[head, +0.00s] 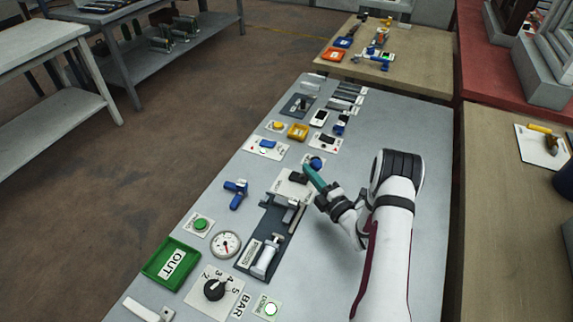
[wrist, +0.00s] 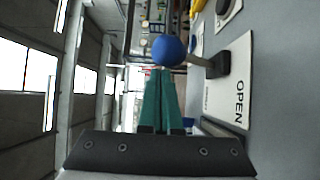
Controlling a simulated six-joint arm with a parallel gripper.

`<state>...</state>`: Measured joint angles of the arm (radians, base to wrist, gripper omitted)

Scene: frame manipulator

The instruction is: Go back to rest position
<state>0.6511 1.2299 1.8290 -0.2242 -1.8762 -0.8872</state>
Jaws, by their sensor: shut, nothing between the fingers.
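My gripper (head: 308,169) is above the grey bench, its teal fingers shut together with nothing between them. In the wrist view the closed fingertips (wrist: 162,73) point at a blue ball knob (wrist: 168,50) on a lever. The knob shows just beyond the tips; whether they touch it I cannot tell. In the head view the blue knob (head: 316,162) is right beside the fingertips. A white plate marked OPEN (wrist: 232,85) lies beside the lever. My white arm reaches in from the lower right.
The grey bench (head: 318,245) carries a clamp fixture (head: 265,258), a gauge (head: 226,244), a rotary knob (head: 214,289), a green OUT tray (head: 152,266) and a blue valve handle (head: 236,192). More switches stand at the far end. The bench right of my arm is clear.

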